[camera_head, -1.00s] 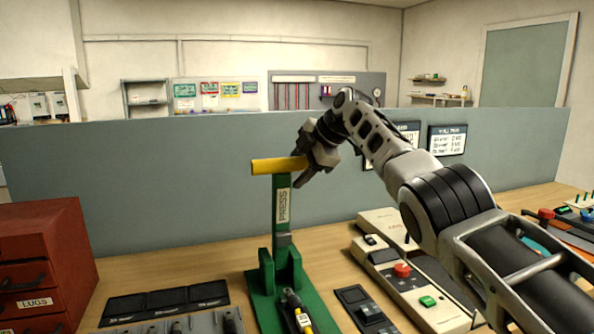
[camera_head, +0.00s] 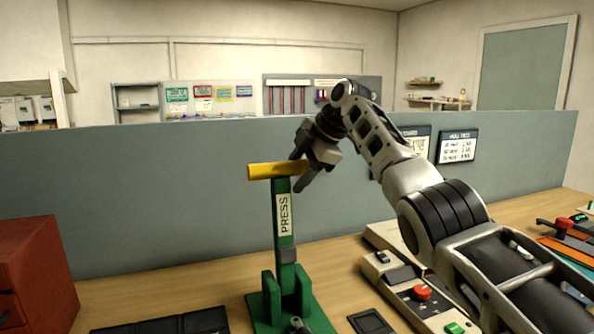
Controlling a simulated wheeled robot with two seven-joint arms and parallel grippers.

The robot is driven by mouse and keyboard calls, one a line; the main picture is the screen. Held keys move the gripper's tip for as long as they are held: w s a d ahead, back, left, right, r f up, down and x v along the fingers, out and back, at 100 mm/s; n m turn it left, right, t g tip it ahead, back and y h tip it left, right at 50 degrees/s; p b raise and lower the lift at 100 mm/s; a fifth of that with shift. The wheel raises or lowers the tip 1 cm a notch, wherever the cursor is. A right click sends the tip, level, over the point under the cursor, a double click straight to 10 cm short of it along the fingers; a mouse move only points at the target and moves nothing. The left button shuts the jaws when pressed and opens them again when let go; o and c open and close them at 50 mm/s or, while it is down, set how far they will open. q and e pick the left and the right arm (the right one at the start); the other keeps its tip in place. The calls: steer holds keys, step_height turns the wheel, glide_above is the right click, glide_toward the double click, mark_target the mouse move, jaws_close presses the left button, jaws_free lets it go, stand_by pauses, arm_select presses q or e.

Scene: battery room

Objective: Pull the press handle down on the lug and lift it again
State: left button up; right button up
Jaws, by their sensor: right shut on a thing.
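The press (camera_head: 285,222) is a green upright lever marked PRESS on a green base (camera_head: 262,318) on the bench. Its yellow crossbar handle (camera_head: 268,171) sits at the top, and the lever stands raised. My right gripper (camera_head: 302,173) is shut on the right end of the yellow handle. A dark tool or cable end (camera_head: 299,325) shows at the bottom edge in front of the press base. I cannot make out the lug. My left gripper is not in view.
A red drawer cabinet (camera_head: 36,275) stands at the left. Dark trays (camera_head: 165,323) lie left of the press. A beige device with red and green buttons (camera_head: 405,295) stands right of it. A grey-blue partition (camera_head: 150,195) rises behind the bench.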

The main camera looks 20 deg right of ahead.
steer(key=shift+w+a+f, duration=0.1)
steer(key=shift+w+f, duration=0.1)
steer(key=shift+f, duration=0.55)
steer(key=o, duration=0.9)
steer(key=shift+a+f, duration=0.1)
steer(key=shift+w, duration=0.2)
steer(key=shift+s, duration=0.1)
steer(key=v, duration=1.6)
steer(key=shift+w+r, duration=0.25)
steer(key=shift+r, duration=0.2)
steer(key=shift+f, duration=0.1)
